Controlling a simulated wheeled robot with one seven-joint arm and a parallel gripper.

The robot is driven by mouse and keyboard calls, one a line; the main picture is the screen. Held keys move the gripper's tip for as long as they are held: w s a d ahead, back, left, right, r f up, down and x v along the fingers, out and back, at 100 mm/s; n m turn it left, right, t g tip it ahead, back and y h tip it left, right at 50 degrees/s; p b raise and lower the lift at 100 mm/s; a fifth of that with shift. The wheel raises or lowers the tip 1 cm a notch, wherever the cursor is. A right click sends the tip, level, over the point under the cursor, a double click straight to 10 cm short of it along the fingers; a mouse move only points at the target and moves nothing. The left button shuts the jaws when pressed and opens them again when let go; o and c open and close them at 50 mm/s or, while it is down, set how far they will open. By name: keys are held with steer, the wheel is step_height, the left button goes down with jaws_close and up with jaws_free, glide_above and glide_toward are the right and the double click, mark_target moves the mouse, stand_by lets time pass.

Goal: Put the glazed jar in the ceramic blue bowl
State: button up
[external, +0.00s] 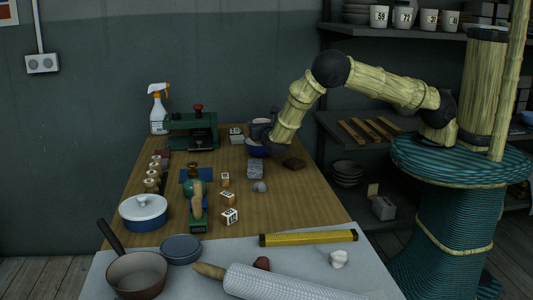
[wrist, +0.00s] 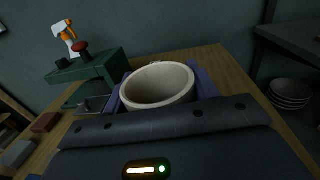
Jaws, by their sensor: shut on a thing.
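In the wrist view, a cream round jar (wrist: 158,86) with an open mouth sits between the purple fingers of my gripper (wrist: 160,88), which is shut on it. In the external view, my gripper (external: 262,138) is low at the far right part of the table, and the jar is mostly hidden there by the dark wrist. I cannot tell whether the jar touches the bowl. The bowl does not show clearly in the wrist view.
A green press (external: 191,132) with a red knob and a spray bottle (external: 158,110) stand at the back left. Numbered cubes, a lidded pot (external: 143,214) and a rolling pin (external: 285,283) are nearer the front.

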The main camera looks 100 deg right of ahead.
steer(key=shift+f, duration=0.35)
steer(key=o, duration=1.1)
steer(key=shift+c, duration=0.2)
steer(key=shift+r, duration=0.15)
steer(key=shift+r, duration=0.25)
steer(key=shift+a+r, duration=0.1)
steer(key=shift+a, duration=0.2)
steer(key=s+a, duration=0.1)
steer(key=a, duration=1)
steer(key=shift+s+a, duration=0.15)
steer(key=shift+a, duration=0.05)
